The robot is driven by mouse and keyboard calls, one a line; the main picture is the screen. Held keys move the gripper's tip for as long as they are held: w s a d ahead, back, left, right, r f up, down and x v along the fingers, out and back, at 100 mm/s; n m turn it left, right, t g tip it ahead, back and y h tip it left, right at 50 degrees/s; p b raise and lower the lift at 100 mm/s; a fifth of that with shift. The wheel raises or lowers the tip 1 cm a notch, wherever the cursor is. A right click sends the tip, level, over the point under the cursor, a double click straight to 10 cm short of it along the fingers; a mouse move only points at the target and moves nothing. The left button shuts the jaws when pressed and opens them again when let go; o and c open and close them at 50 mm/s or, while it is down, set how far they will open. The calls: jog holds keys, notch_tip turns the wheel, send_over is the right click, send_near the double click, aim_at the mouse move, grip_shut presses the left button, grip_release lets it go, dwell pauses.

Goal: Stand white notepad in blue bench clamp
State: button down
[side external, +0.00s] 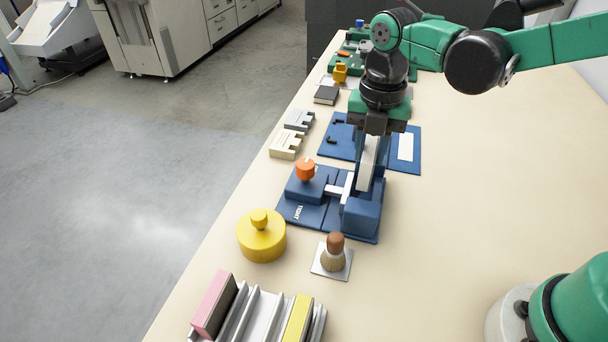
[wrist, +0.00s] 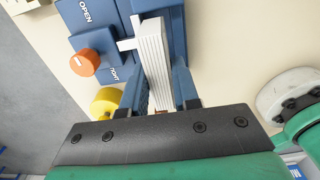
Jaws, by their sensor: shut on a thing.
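The white notepad (side external: 367,164) is upright in my gripper (side external: 373,140), directly over the blue bench clamp (side external: 330,213). Its lower end is at the gap between the clamp's white jaw plate and its blue fixed block (side external: 361,217); I cannot tell whether it touches the bottom. In the wrist view the notepad (wrist: 153,60) shows its ribbed page edges between the two fingers of my gripper (wrist: 160,82), which are shut on it. The clamp (wrist: 103,42) lies to its left, with an orange knob (wrist: 85,62) and OPEN and TIGHT markings.
A yellow round weight (side external: 262,240) and a brush on a plate (side external: 333,258) stand in front of the clamp. A rack (side external: 255,315) with pads is nearer. A blue board (side external: 340,138) and grey and cream blocks (side external: 286,146) lie behind.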

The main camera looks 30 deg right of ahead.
aim_at(371, 149)
jog(key=shift+f, duration=2.55)
jog(key=shift+f, duration=0.65)
jog(key=c, duration=0.9)
grip_release()
jog(key=shift+r, duration=5.55)
